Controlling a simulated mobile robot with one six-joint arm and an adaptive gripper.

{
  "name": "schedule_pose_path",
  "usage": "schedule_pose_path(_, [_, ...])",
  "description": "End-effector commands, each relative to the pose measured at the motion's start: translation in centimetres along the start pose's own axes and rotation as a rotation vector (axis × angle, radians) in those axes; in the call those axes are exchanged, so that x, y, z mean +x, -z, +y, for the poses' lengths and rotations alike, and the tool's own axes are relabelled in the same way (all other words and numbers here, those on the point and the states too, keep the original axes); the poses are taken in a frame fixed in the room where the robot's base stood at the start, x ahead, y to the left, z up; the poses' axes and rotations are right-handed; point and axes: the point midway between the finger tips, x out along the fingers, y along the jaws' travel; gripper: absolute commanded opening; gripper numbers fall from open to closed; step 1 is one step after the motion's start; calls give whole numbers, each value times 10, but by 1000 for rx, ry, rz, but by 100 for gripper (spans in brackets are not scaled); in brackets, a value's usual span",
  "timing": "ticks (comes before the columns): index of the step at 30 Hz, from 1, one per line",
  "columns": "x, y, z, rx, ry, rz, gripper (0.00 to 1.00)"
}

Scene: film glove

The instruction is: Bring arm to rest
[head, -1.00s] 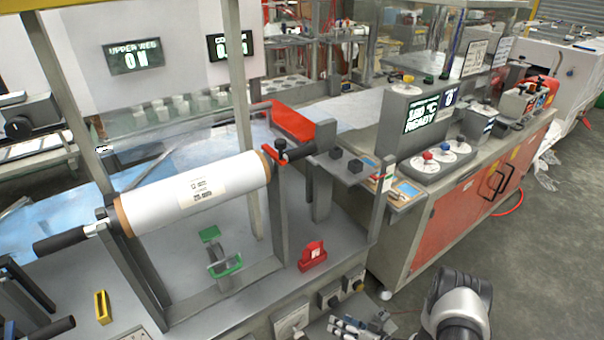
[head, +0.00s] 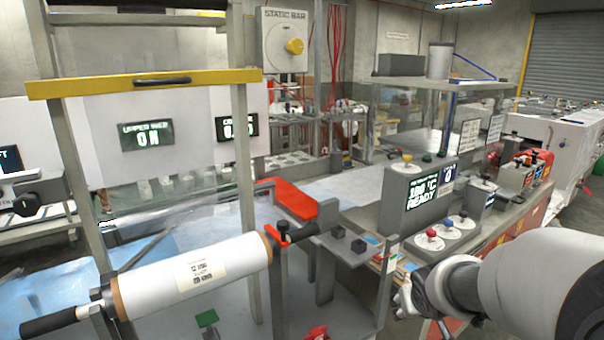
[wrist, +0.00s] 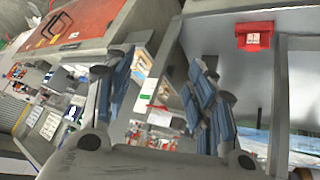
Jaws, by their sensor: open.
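My arm (head: 520,285) reaches in from the right of the head view, raised in front of the control cabinet. My gripper (wrist: 160,100) shows in the wrist view with its two blue-padded fingers spread apart and nothing between them. In the head view only a small part of the gripper shows beside the console's lower edge. The film roll (head: 195,270) lies across its stand, with dark shaft ends, at the left. It is apart from my gripper.
A red holder with a label (wrist: 254,38) is near the right finger in the wrist view. The grey console with a READY display (head: 420,205) stands behind my arm. Open floor lies at far right.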

Motion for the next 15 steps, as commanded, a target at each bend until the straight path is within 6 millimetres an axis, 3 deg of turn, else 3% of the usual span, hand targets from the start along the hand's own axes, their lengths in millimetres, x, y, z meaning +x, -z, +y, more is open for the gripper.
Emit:
schedule_pose_path(1, [-30, -6, -2, 10, -7, -9, 51])
schedule_pose_path(6, [-110, -50, -17, 43, 8, -79, 51])
schedule_pose_path(12, [-182, -118, -46, 63, 87, -161, 51])
schedule_pose_path(15, [-205, -147, -59, 62, 132, -193, 51])
